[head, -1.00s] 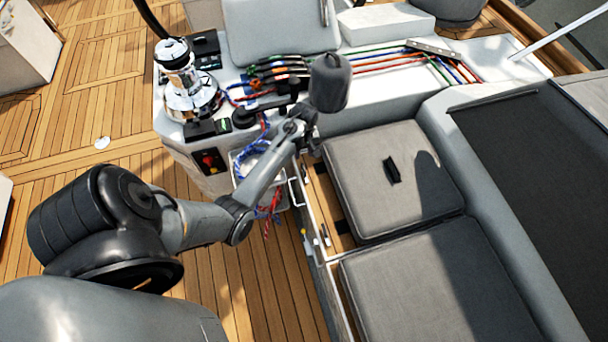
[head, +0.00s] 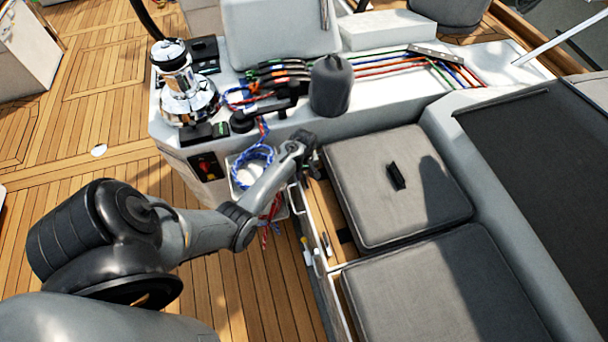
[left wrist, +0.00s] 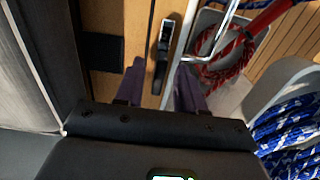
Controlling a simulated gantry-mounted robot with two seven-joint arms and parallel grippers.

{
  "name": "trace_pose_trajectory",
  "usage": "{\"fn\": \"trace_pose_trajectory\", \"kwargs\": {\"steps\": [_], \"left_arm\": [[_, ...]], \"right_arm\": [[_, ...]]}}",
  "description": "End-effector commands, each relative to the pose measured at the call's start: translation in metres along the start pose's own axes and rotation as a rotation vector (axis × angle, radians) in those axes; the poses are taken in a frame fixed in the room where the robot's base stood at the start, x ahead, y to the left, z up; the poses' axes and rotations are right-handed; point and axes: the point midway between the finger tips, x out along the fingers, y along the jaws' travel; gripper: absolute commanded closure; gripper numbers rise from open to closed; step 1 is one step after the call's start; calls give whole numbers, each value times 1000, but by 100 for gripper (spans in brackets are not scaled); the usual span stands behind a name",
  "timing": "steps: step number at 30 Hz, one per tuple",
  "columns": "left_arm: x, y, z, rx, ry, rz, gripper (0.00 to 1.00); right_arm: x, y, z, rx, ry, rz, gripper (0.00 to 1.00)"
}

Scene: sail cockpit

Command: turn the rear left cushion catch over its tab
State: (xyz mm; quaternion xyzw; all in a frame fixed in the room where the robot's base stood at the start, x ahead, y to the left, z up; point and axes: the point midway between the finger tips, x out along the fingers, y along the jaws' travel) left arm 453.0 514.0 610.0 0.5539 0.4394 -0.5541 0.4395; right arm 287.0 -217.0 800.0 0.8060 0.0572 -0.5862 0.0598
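My left gripper (head: 310,162) is over the wooden strip at the left edge of the rear grey cushion (head: 390,190). In the left wrist view, the two fingers of my left gripper (left wrist: 160,88) are apart, pointing at the strip. A slim dark catch with a pale metal edge (left wrist: 162,55) shows in the gap between them, near the edge of the wood. I cannot tell whether a finger touches it. In the head view, my gripper hides this catch. The tab under or beside it cannot be made out. My right gripper is not in view.
A front cushion (head: 430,300) lies nearer, with another small catch (head: 326,243) beside the gap. A metal rail (left wrist: 222,28) and coiled blue rope (left wrist: 285,130) are close to the gripper. A dark covered winch (head: 330,88) stands behind. Deck planks (head: 270,290) are clear at left.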

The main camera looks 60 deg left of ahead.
Motion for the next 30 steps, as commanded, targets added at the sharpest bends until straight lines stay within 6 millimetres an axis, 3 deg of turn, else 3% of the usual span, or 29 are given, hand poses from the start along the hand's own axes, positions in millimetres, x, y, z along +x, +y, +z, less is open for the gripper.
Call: {"fn": "trace_pose_trajectory", "kwargs": {"steps": [10,18,30], "left_arm": [[3,0,0,0,0,0,62],[3,0,0,1,0,0,100],[1,1,0,-35,0,1,100]], "right_arm": [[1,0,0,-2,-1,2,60],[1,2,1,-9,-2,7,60],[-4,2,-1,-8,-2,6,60]]}}
